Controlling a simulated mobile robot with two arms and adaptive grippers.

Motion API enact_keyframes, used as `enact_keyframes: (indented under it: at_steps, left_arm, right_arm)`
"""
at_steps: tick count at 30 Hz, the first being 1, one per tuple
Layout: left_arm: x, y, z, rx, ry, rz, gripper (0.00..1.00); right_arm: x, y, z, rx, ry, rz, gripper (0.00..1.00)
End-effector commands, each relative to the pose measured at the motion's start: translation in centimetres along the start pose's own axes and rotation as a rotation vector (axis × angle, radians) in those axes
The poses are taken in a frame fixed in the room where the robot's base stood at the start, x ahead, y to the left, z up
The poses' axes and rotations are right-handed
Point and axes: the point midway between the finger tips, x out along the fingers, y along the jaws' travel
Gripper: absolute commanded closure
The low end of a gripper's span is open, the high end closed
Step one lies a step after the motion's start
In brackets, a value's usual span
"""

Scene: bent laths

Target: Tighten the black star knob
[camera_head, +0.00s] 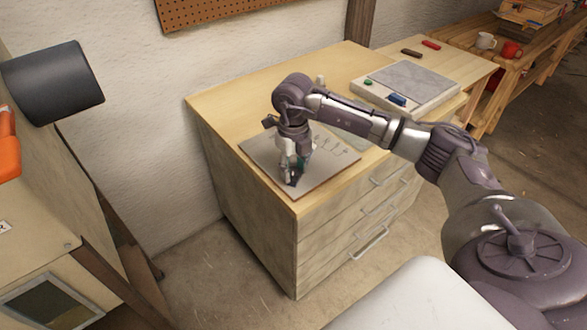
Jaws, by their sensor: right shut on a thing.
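My right gripper (292,178) points down over a grey board (330,187) on top of the wooden drawer cabinet. It is shut on a small dark thing (294,181) close to the board. This is where a black star knob seems to be, but the fingers cover most of it and its star shape cannot be made out. A bit of teal (304,163) shows beside the fingers; I cannot tell what it belongs to. My left gripper is not in view.
Several small upright pieces or marks (332,146) are on the board right of the gripper. A pale case (412,84) with a grey top stands behind my right arm on the cabinet (215,98). A dark cylinder (52,82) hangs at the left. The cabinet's back left top is clear.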

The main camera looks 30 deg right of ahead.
Motion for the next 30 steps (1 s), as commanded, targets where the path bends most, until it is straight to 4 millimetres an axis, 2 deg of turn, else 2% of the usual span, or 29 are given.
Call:
enact_keyframes:
  at_steps: [12, 30]
  left_arm:
    - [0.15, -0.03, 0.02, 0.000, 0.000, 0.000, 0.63]
    - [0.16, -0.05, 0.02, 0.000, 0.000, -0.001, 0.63]
  right_arm:
    - [-0.18, -0.09, 0.09, 0.211, -0.004, -0.001, 0.96]
    - [-0.21, -0.09, 0.13, 0.247, -0.005, 0.000, 0.96]
